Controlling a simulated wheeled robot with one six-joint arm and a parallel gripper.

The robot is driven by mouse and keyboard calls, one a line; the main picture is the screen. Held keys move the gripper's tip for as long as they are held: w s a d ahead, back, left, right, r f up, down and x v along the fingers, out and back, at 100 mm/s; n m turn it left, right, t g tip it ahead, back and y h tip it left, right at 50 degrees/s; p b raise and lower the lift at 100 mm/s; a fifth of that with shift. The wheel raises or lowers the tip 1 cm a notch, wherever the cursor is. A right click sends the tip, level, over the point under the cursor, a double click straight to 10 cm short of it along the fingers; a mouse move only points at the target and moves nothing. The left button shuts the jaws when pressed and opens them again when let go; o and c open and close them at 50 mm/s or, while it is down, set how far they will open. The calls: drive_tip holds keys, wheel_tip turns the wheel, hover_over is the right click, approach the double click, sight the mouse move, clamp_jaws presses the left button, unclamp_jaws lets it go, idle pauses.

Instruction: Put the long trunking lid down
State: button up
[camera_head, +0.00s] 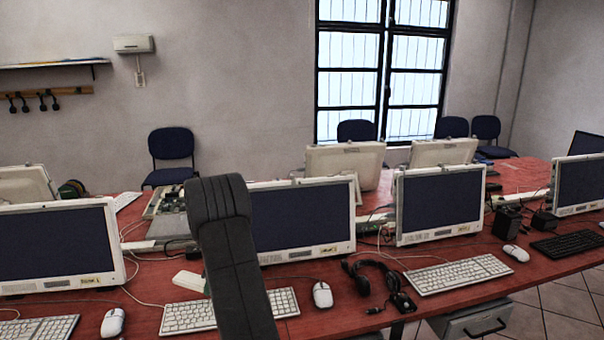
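A dark grey part of my own arm rises from the bottom edge in front of the red desk (330,325). My gripper does not show, so I cannot see whether it holds anything. Pale strips that look like cable trunking run along the middle of the desk between the rows of monitors. One pale strip (140,246) shows left of my arm, partly hidden by cables and the arm. I cannot tell whether any of these is the long trunking lid. An open grey tray-like item (166,204) with cables lies behind it.
Monitors (441,203) stand in two rows, with keyboards (458,273), mice (322,295) and loose cables before them. A black headset (372,275) lies at the front middle. Small black boxes (508,221) stand at right. Blue chairs (171,146) stand behind the desk.

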drive_tip(key=s+d+m+t+h, duration=0.1)
drive_tip(key=d+m, duration=0.3)
drive_tip(key=d, duration=0.5)
drive_tip(key=s+d+m+t+h, duration=0.1)
drive_tip(key=s+d+m, duration=0.3)
drive_tip(key=d, duration=0.4)
drive_tip(key=s+d+m+t+h, duration=0.1)
drive_tip(key=s+d+m+h, duration=0.1)
drive_tip(key=d+m, duration=0.3)
drive_tip(key=shift+s+d+f+m, duration=0.1)
drive_tip(key=shift+s+d+m, duration=0.1)
drive_tip(key=shift+d, duration=0.6)
drive_tip(key=shift+s+d+m, duration=0.1)
drive_tip(key=shift+s+d, duration=0.15)
drive_tip(key=shift+d, duration=0.5)
drive_tip(key=shift+s+d+f+m, duration=0.1)
drive_tip(key=shift+s+d, duration=0.1)
drive_tip(key=shift+d, duration=0.6)
drive_tip(key=shift+s+d+m, duration=0.2)
drive_tip(key=shift+d+m, duration=0.1)
drive_tip(key=shift+d, duration=0.3)
